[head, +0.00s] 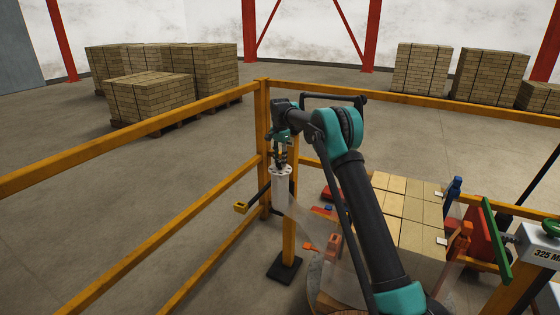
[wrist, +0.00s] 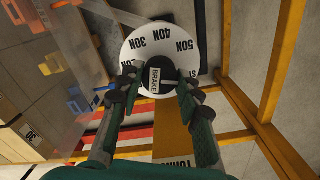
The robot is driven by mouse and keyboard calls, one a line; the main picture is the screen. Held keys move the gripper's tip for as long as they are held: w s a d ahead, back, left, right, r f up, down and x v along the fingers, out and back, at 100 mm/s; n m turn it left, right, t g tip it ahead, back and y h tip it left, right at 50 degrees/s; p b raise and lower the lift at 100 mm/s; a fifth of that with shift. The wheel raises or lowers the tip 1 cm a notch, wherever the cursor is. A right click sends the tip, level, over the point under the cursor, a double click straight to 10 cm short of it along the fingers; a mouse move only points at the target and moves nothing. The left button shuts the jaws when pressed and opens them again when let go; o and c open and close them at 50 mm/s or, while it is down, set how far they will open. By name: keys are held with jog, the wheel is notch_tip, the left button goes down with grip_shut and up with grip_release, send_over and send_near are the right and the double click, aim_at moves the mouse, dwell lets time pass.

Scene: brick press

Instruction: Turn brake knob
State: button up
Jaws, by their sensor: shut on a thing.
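The brake knob (wrist: 154,80) is a small block with a white "BRAKE" label, in the middle of the wrist view. My gripper (wrist: 157,88) is shut on the knob, with one dark-tipped finger at each side. In the head view my gripper (head: 281,158) points down onto the top of a pale cylinder (head: 282,190) beside a yellow post. The knob is too small and covered to make out there.
Yellow rails (head: 150,123) and a post (head: 264,130) stand close around my gripper. Stacked brick pallets (head: 150,98) stand far behind on open floor.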

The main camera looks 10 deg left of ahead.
jog(key=shift+m, duration=1.2)
jog(key=o, duration=1.2)
jog(key=shift+c, duration=0.2)
notch_tip(320, 180, up, 12)
